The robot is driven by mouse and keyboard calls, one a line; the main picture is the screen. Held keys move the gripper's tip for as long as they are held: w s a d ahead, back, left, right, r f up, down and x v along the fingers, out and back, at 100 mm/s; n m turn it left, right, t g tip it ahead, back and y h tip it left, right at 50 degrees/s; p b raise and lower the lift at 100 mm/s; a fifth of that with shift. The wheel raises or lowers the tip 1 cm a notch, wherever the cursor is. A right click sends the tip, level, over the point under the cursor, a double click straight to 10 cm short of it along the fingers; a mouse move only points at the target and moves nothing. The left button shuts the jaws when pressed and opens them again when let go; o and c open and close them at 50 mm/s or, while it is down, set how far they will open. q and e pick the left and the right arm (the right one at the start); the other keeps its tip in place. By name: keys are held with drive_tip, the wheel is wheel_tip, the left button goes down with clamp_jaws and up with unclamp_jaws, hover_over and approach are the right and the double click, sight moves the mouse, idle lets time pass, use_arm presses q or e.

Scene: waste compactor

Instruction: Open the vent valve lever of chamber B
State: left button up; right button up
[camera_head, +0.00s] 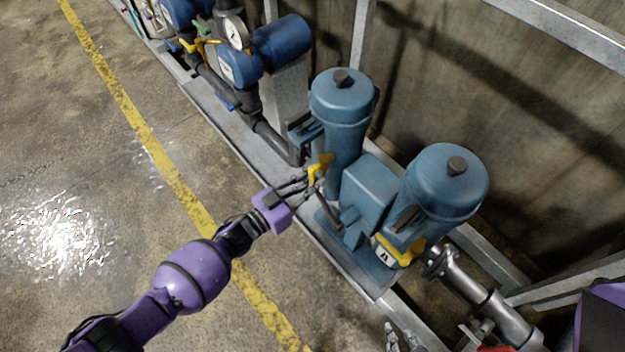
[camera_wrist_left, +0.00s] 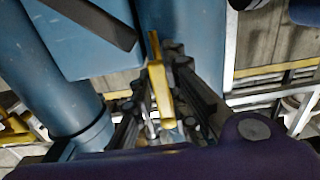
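Two blue chambers stand side by side. The nearer one (camera_head: 446,182) carries a plate marked "A" (camera_head: 385,256) and a yellow lever (camera_head: 408,253). The farther one (camera_head: 342,97), whose own letter I cannot read, has a yellow lever (camera_head: 321,166) low on its front. My left gripper (camera_head: 313,186) is at this farther lever. In the left wrist view the yellow lever (camera_wrist_left: 160,88) stands between the two dark fingers (camera_wrist_left: 158,66), which look spread around it. Whether they touch it is unclear.
Dark pipes, a gauge (camera_head: 235,33) and a blue tank (camera_head: 282,42) lie farther back. A metal pipe (camera_head: 470,285) runs at lower right. The floor left of the yellow line (camera_head: 150,142) is clear.

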use_arm(q)
drive_tip(key=o, duration=0.4)
drive_tip(key=shift+c, duration=0.2)
drive_tip(key=shift+s+a, duration=0.2)
drive_tip(key=shift+a, duration=0.05)
drive_tip(key=v, duration=1.1)
drive_tip(key=shift+s, duration=0.15)
drive_tip(key=shift+a, duration=0.15)
